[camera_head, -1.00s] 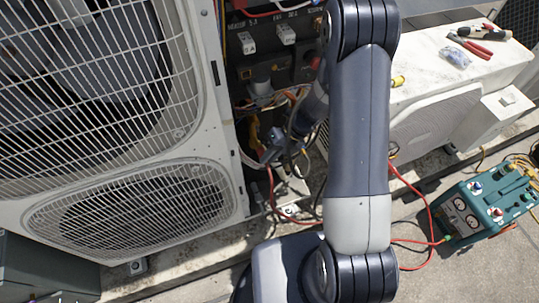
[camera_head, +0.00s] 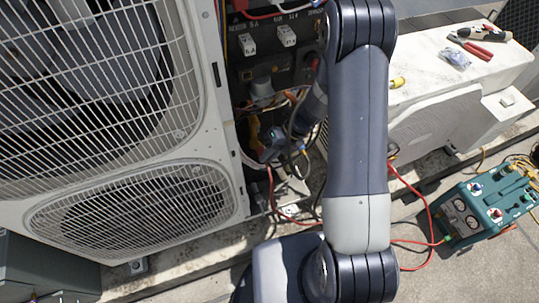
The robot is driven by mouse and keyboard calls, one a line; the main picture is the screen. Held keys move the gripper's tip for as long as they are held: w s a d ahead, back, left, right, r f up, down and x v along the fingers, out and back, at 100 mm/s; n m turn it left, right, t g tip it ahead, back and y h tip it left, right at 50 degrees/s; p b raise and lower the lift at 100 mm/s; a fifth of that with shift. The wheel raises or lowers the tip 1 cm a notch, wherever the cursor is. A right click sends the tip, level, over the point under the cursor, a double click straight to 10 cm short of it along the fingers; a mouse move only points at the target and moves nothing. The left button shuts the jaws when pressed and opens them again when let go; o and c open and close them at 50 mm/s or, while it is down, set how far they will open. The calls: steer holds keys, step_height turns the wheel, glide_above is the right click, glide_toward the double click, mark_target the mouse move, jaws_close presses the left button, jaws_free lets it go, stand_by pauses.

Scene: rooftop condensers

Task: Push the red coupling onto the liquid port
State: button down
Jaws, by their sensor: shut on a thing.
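My gripper (camera_head: 271,146) is small and dark in this view, inside the open service bay of the left condenser. It is shut, with a red hose (camera_head: 271,185) hanging just below its fingertips. The red coupling at the hose's end is between or behind the fingers and cannot be made out clearly. The liquid port is not clearly visible among the dark parts and shadow of the bay. I cannot tell whether coupling and port touch.
Wires and white connectors (camera_head: 287,37) fill the upper bay. A grilled panel (camera_head: 130,210) borders it on the left. A white outdoor unit (camera_head: 440,115) carries red-handled pliers (camera_head: 470,46). A teal gauge machine (camera_head: 490,205) stands at right, with a red hose on the ground.

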steer(key=shift+w, duration=0.15)
steer(key=c, duration=1.4)
jaws_free()
steer(key=shift+o, duration=0.2)
steer(key=s+d, duration=0.2)
steer(key=s, duration=0.5)
steer(key=shift+s, duration=0.1)
steer(key=w+a, duration=0.2)
steer(key=w, duration=0.5)
